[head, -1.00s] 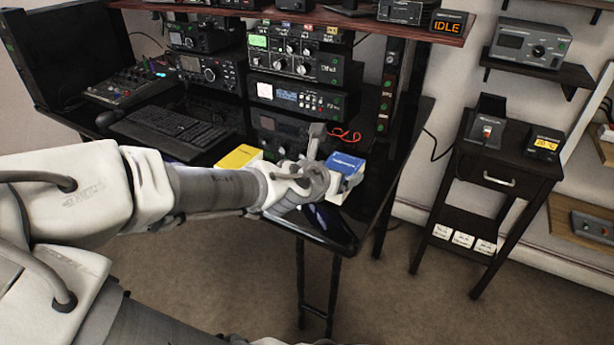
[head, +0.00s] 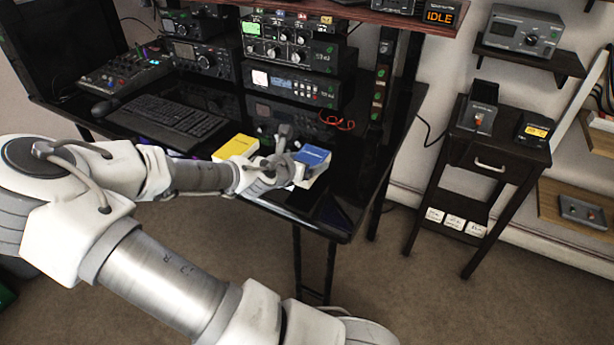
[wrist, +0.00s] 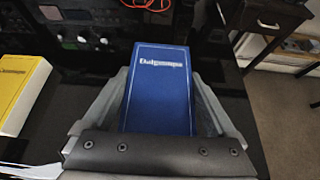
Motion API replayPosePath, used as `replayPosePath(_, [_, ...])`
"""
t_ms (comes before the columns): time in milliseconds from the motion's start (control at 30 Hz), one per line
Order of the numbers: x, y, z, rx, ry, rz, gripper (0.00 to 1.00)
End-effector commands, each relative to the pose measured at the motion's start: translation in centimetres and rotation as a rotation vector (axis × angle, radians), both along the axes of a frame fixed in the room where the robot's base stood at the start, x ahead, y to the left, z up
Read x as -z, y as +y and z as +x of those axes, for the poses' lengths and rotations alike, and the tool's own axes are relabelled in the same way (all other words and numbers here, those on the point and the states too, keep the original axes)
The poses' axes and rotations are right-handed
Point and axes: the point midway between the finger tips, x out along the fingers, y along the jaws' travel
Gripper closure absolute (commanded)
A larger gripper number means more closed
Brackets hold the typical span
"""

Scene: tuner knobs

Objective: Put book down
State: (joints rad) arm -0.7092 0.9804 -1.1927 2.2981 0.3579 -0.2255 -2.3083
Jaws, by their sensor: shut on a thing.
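A blue book (head: 312,157) with pale lettering is at the front right part of the black desk (head: 335,215). In the wrist view the blue book (wrist: 160,88) stands between my fingers, cover facing up. My gripper (head: 285,165) is shut on it; it also shows in the wrist view (wrist: 160,115). The book is over the desk top, at or very near its surface; I cannot tell whether it touches. A yellow book (head: 236,147) lies to the left of my gripper, apart from the blue one, and shows at the left edge of the wrist view (wrist: 18,90).
A keyboard (head: 168,122) lies on the desk to the left. Stacked radio units (head: 292,88) stand behind the books, with a red cable (head: 338,122) beside them. A small dark side table (head: 490,150) stands at the right. The desk's front right corner is bare.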

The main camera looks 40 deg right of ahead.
Motion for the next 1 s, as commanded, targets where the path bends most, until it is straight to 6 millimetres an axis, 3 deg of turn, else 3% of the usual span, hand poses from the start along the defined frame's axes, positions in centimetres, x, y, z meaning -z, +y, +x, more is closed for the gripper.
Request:
replayPosePath(267, [3.8, 0.0, 0.0, 0.001, 0.001, 0.001, 0.74])
replayPosePath(700, [4.2, 0.0, 0.0, 0.001, 0.001, -0.002, 0.74])
replayPosePath(733, [4.3, 0.0, 0.0, 0.001, 0.002, -0.001, 0.04])
replayPosePath(767, [4.2, 0.0, 0.0, 0.0, 0.001, -0.001, 0.0])
replayPosePath(1000, [4.2, 0.0, 0.0, 0.001, 0.0, 0.0, 0.0])
